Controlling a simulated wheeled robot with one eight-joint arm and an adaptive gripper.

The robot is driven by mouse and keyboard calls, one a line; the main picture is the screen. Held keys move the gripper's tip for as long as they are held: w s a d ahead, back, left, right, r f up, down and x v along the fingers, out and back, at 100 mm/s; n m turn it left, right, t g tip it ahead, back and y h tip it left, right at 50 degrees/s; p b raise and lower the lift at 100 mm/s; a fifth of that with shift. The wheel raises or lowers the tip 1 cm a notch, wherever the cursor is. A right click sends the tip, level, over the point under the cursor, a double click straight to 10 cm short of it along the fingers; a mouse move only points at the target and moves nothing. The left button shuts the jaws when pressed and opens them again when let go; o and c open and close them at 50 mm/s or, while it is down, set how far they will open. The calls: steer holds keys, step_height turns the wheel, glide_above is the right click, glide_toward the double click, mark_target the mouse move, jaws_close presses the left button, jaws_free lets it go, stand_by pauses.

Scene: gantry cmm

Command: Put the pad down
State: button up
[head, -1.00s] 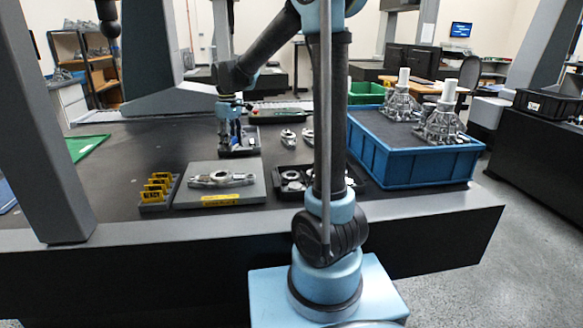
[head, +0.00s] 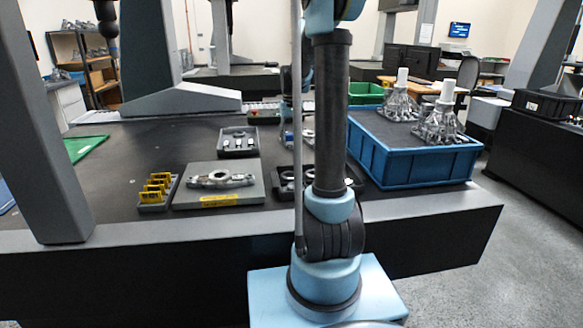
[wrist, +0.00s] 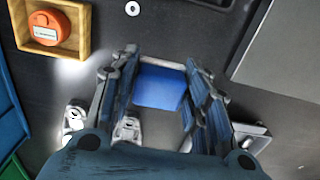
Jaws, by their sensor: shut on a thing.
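A blue pad (wrist: 158,90) shows in the wrist view between the two fingers of my gripper (wrist: 160,72). The fingers are shut on it from both sides. The dark tabletop shows around it; whether the pad touches the table I cannot tell. In the head view my own arm hides most of the gripper and the pad, which are over the table behind the upright link.
An open wooden box (wrist: 83,42) holds an orange round thing (wrist: 48,28). Loose metal parts (wrist: 128,128) lie below the gripper. A blue crate (head: 415,167) stands at right. A grey tray (head: 238,153) and a fixture plate (head: 183,196) are at left.

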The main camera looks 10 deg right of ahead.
steer(key=shift+d+f, duration=0.25)
steer(key=shift+f, duration=0.1)
step_height(320, 180, down, 9)
steer(key=shift+r, duration=0.1)
steer(key=shift+f, duration=0.3)
steer(key=shift+f, duration=0.1)
steer(key=shift+s+f, duration=0.15)
steer(key=shift+s, duration=0.1)
steer(key=o, duration=1.1)
steer(key=shift+f, duration=0.1)
steer(key=shift+o, duration=0.5)
steer(key=shift+w+f, duration=0.3)
steer(key=shift+r, duration=0.15)
steer(key=shift+r, duration=0.1)
